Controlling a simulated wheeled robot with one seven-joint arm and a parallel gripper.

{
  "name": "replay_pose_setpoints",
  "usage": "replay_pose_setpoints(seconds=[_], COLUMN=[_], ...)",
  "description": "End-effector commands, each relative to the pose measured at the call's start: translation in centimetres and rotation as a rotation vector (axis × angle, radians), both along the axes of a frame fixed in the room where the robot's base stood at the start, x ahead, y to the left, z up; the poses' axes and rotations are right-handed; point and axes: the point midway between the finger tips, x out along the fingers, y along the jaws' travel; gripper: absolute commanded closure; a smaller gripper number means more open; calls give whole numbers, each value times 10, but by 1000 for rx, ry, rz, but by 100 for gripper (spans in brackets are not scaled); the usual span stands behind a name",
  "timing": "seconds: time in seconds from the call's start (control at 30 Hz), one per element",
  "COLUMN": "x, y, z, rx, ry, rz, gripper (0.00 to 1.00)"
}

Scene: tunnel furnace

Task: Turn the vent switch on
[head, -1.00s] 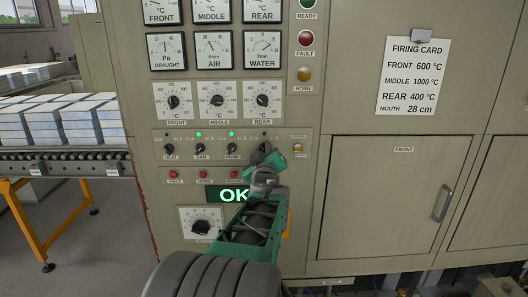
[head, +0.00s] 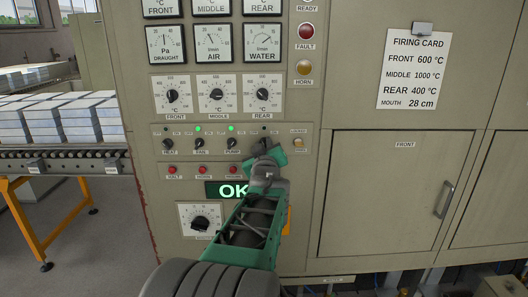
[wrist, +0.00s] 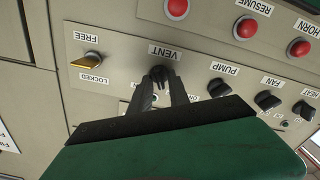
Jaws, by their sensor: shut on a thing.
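The vent switch (wrist: 160,75) is a dark rotary knob beside the VENT label in the wrist view, which sees the panel upside down. My gripper (wrist: 161,88) has its two dark fingers closed on either side of this knob. In the head view my gripper (head: 262,147) covers the vent switch at the right end of the switch row. The small lamp (head: 264,128) above it looks dark. The knob's exact angle is hard to read between the fingers.
The pump (head: 232,142), fan (head: 199,143) and heat (head: 167,144) switches sit left of the vent; green lamps glow over pump and fan. A yellow FREE/LOCKED lever (wrist: 87,62) is close by. Push buttons and an OK display (head: 226,191) are below.

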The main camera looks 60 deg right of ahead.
Motion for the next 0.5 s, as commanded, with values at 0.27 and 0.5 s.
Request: replay_pose_setpoints(seconds=[0.27, 0.5], x=[0, -1], y=[0, 0], z=[-6, -5], rx=[102, 206], ry=[-211, -413], rz=[2, 2], gripper=[100, 100])
